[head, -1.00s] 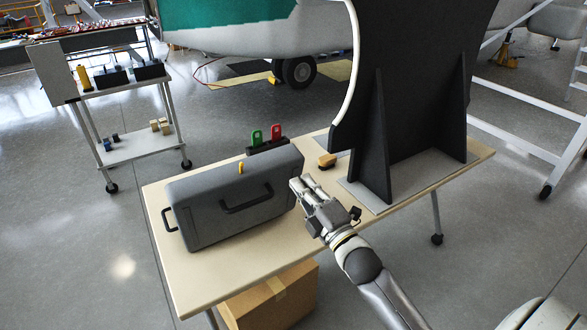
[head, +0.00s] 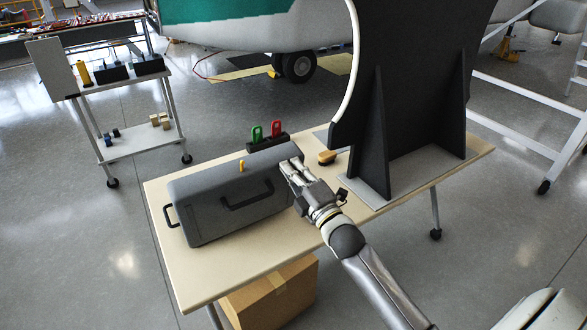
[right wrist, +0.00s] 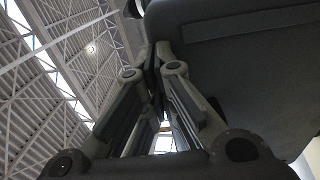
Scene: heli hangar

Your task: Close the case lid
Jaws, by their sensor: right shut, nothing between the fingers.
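The grey case (head: 225,205) lies on the table, with a black handle on its front face, another at its left end and a small yellow piece near its top edge. Its lid (head: 215,172) looks down or nearly down; I cannot tell whether a gap is left. My right gripper (head: 290,168) is shut and empty at the right end of the case, very near or touching it. In the right wrist view the shut fingertips (right wrist: 157,52) are beside a dark grey panel (right wrist: 235,60), probably the case. My left gripper is out of view.
Behind the case, a black holder carries a green tag (head: 257,133) and a red tag (head: 276,128). A brush-like block (head: 326,157) and a tall black stand (head: 410,100) occupy the table's right side. A cardboard box (head: 270,297) is below. The table's (head: 215,275) front strip is clear.

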